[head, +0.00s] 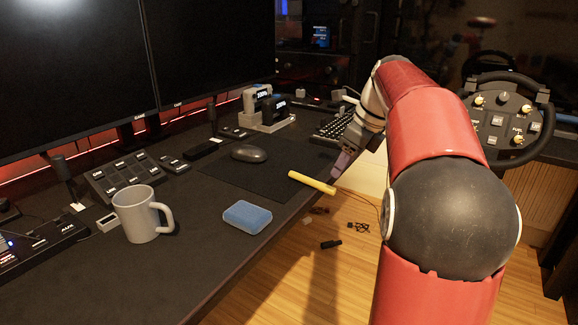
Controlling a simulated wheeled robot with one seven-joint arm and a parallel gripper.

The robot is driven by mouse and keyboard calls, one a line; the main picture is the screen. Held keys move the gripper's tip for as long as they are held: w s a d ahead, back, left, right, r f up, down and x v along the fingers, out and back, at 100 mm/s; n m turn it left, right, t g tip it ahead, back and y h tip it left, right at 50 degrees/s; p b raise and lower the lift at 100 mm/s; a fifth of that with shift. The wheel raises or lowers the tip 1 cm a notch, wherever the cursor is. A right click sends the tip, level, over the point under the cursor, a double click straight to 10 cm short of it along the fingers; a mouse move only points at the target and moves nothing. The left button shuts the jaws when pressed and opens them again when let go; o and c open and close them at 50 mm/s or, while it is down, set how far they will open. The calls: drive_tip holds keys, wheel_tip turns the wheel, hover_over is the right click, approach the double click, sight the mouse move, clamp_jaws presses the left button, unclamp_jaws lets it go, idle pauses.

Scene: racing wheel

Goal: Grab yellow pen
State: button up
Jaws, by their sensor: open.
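The yellow pen (312,182) lies near the front edge of the dark desk (190,252), at the edge of the black mouse mat. One of its ends points toward my gripper (341,168). My gripper is at the end of my red arm, just right of the pen and close to its right end. I cannot tell from this view whether it touches the pen. The fingertips are small and partly dark here. The gripper is open, and the pen does not look held.
A grey mug (138,213) and a blue sponge (247,216) stand left of the pen. A mouse (249,153) sits behind it. A keyboard (334,126) is behind my gripper. A racing wheel (507,122) is at the right. The wooden floor (300,270) lies below the desk's edge.

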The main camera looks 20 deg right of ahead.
sight(311, 183)
drive_tip(key=x, duration=0.5)
drive_tip(key=b+x, duration=0.1)
drive_tip(key=x, duration=0.1)
drive_tip(key=shift+w+f, duration=0.25)
drive_tip(key=shift+w, duration=0.3)
clamp_jaws()
